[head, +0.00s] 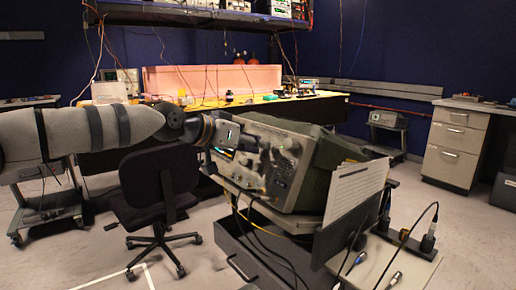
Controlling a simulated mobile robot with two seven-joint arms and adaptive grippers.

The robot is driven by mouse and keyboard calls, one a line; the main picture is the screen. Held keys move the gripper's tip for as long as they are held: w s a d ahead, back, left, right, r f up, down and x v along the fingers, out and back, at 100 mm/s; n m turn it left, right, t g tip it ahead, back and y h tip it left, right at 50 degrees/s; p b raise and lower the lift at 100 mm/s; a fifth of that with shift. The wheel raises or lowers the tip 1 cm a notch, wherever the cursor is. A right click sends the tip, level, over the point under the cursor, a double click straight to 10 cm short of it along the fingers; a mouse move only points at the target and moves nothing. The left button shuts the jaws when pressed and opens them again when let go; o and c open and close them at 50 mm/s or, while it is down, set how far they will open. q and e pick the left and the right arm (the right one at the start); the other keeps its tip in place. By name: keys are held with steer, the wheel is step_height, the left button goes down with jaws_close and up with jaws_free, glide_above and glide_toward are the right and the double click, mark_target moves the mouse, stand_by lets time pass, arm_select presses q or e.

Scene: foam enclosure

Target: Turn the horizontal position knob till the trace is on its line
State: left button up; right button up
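The oscilloscope (328,160), a green-cased instrument with a grey front panel (283,167) of small knobs and sockets, sits tilted on a cart in the middle of the head view. The horizontal position knob cannot be told from the other controls at this size. My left arm reaches in from the left, and my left gripper (226,135) is at the left end of the front panel. It covers part of the panel; its finger opening and any contact with a knob are unclear. The trace and its line cannot be made out. My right gripper is not in view.
The cart (246,245) has a dark drawer and hanging cables. A printed sheet (357,190) stands at its right, beside a small surface with probes (428,240). A black chair (155,190) is under my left arm. A bench and pink foam (215,80) lie behind.

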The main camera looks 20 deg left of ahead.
arm_select(q)
steer(key=shift+w+d, duration=0.1)
steer(key=shift+w, duration=0.05)
jaws_close()
steer(key=shift+m, duration=0.3)
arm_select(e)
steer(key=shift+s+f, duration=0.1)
arm_select(q)
steer(key=m, duration=0.3)
steer(key=shift+f+b, duration=0.15)
steer(key=shift+b, duration=0.25)
steer(key=m+b, duration=0.1)
steer(key=m, duration=0.2)
steer(key=shift+m, duration=0.4)
steer(key=m+b, duration=0.1)
steer(key=m, duration=0.3)
steer(key=shift+h, duration=0.3)
steer(key=shift+m+b, duration=0.4)
steer(key=shift+m, duration=1.8)
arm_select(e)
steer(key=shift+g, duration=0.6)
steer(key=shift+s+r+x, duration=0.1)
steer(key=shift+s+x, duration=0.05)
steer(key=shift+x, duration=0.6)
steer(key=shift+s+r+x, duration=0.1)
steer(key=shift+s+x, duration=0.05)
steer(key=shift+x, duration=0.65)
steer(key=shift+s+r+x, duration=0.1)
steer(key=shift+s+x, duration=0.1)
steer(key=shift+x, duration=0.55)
